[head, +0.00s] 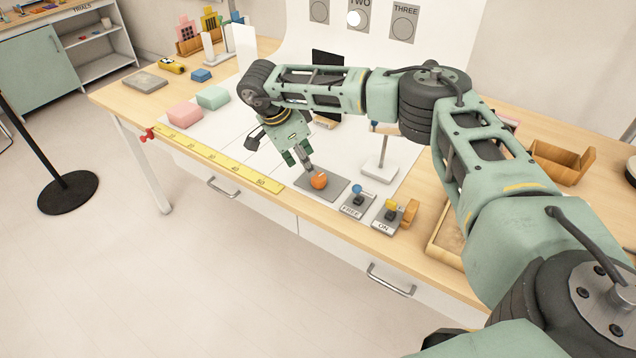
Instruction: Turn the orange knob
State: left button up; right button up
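The orange knob (319,181) sits on a flat grey plate (335,192) near the front edge of the table, right of the yellow ruler. My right arm reaches in from the right and bends down over the table. Its gripper (301,162) points down just behind and left of the knob, with the fingertips close to it. I cannot tell whether they touch the knob, nor how far apart the fingers are. My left gripper is not in view.
Right of the knob are a blue-topped control (357,192) marked FREE and a yellow one (391,208) marked ON. A yellow ruler (225,162) lies along the front edge. Pink (184,114) and green (213,97) blocks stand left. A wooden tray (443,238) is at right.

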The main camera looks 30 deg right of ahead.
aim_at(319, 178)
jog(key=shift+h, duration=0.3)
jog(key=b+x, duration=0.3)
jog(key=x, duration=0.2)
jog(key=b+x, duration=0.2)
jog(key=x, duration=0.1)
jog(key=shift+s+d+r+b, duration=0.1)
jog(key=shift+s+d+b, duration=0.15)
jog(key=shift+d+b, duration=0.1)
jog(key=shift+r, duration=0.1)
